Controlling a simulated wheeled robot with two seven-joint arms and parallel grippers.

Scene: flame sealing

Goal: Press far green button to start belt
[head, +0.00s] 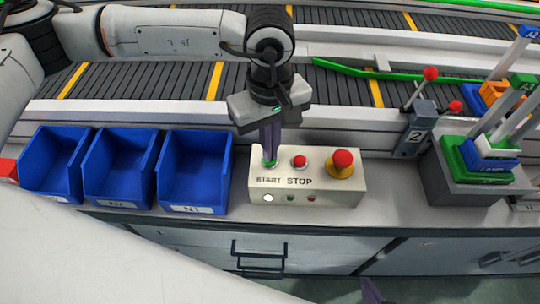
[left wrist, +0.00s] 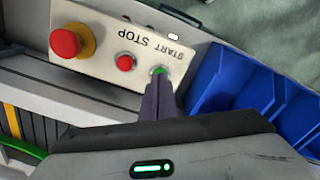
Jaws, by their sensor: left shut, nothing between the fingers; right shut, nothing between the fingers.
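A cream control box (head: 325,186) stands on the counter in front of the belt. Its green button (head: 270,163), marked START, is at the left end of the top and is partly hidden by my fingertips. My left gripper (head: 270,158) is shut and empty, pointing down with its tips at the green button. In the left wrist view the green button (left wrist: 159,71) shows just past the fingertips (left wrist: 158,82); I cannot tell whether they touch. A red STOP button (head: 299,161) and a larger red knob on a yellow base (head: 341,163) are further right. My right gripper (head: 371,291) shows only slightly at the bottom edge, shut.
Blue bins (head: 194,172) stand left of the box. A grey post marked 2 (head: 417,133) with red-tipped levers and a grey holder (head: 465,185) of coloured pieces stand to the right. The conveyor belt (head: 180,82) runs behind. The counter front is narrow.

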